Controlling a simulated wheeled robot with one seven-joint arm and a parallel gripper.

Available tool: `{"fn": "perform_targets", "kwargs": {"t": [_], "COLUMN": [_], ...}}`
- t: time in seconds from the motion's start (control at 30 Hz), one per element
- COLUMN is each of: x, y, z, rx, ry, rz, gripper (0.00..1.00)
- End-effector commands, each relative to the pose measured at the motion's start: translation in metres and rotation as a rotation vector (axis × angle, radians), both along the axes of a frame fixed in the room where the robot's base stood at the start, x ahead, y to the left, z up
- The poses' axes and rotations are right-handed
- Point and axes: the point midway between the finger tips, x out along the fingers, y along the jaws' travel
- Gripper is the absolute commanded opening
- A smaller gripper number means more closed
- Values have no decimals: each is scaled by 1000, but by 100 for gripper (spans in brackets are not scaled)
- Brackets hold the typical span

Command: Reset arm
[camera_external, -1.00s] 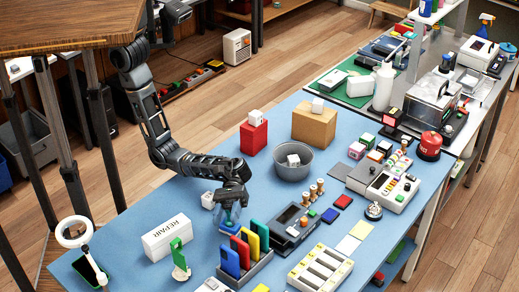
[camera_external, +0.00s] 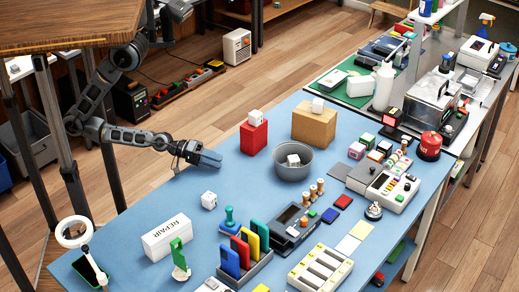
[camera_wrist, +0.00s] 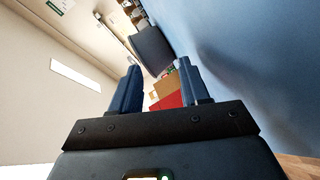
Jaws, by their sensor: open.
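My gripper (camera_external: 208,160) is raised over the left edge of the blue table (camera_external: 150,207) and points right. In the wrist view my gripper (camera_wrist: 160,88) shows two dark blue fingers spread apart with nothing between them.
The white REPAIR box (camera_external: 167,237) and the rack of coloured phones (camera_external: 245,255) stand near the front. A red box (camera_external: 254,136), grey bowl (camera_external: 293,165) and cardboard box (camera_external: 314,124) stand farther back. Bare blue table lies below my gripper.

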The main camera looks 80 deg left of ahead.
Motion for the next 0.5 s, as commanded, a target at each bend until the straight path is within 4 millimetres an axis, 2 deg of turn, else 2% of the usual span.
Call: {"fn": "perform_targets", "kwargs": {"t": [0.1, 0.23, 0.4, 0.5], "x": [-29, -61, -106, -127], "y": [28, 54, 82, 91], "z": [-4, 0, 15, 27], "rx": [195, 423, 768, 947], "ry": [-34, -71, -112, -133], "rz": [38, 59, 59, 41], "gripper": [46, 46, 46, 46]}}
